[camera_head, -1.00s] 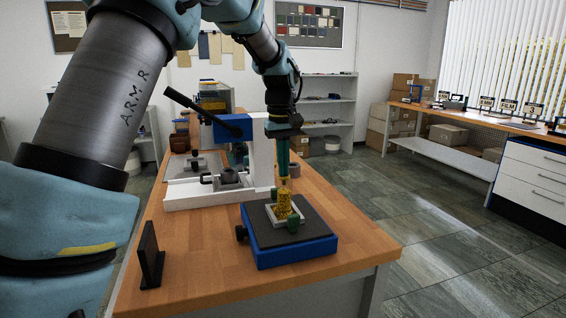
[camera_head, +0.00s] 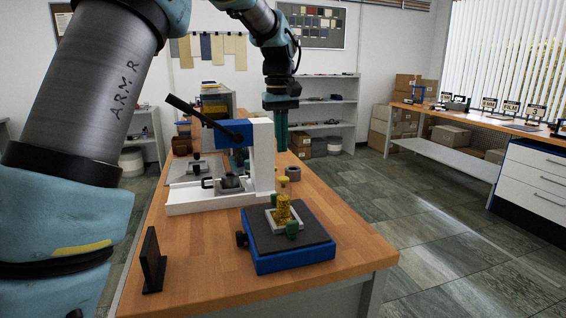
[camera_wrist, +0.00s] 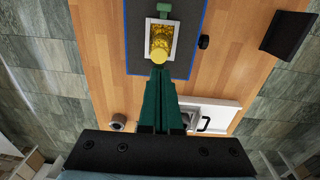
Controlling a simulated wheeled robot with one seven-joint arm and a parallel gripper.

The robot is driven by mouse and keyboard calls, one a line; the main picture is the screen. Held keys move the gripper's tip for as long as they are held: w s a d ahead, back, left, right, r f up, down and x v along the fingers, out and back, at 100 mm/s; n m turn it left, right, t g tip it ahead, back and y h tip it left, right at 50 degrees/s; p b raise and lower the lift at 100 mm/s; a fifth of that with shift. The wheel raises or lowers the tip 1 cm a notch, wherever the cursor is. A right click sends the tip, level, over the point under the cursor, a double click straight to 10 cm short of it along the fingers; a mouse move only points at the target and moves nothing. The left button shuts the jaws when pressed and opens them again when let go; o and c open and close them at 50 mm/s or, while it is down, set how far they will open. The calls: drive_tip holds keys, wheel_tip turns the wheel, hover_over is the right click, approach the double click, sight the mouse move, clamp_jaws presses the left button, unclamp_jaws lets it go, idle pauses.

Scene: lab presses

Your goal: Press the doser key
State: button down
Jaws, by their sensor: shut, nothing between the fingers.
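The doser (camera_head: 284,210) is a clear upright tube with yellow granules in it, held in a pale square frame with green knobs. It stands on a black-topped blue base (camera_head: 290,263) near the table's front right. Its key is a round yellow cap (camera_head: 284,180) on top. My gripper (camera_head: 282,151), with green fingers shut and empty, hangs above the cap with a clear gap in the head view. In the wrist view the cap (camera_wrist: 159,56) shows just beyond my fingertips (camera_wrist: 160,70); the depth between them is hard to tell there.
A white lever press (camera_head: 262,160) with a blue head and black lever stands behind and left of the doser. A grey ring (camera_head: 293,172) lies beside it. A black upright plate (camera_head: 152,262) stands front left. Bare wood lies between.

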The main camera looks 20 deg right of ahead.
wheel_tip(320, 180, up, 5)
hover_over(283, 178)
drive_tip(key=shift+s+a, duration=0.2)
drive_tip(key=shift+a, duration=0.15)
idle(0.5)
drive_tip(key=shift+w+d+r+y, duration=0.2)
drive_tip(key=shift+d+r, duration=0.15)
drive_tip(key=shift+r, duration=0.1)
drive_tip(key=shift+w+d+r+y, duration=0.2)
drive_tip(key=shift+d+r, duration=0.1)
drive_tip(key=shift+r, duration=0.1)
drive_tip(key=f+p, duration=0.1)
drive_tip(key=f, duration=0.6)
drive_tip(key=f+p, duration=0.2)
drive_tip(key=f, duration=0.5)
drive_tip(key=shift+s+a, duration=0.2)
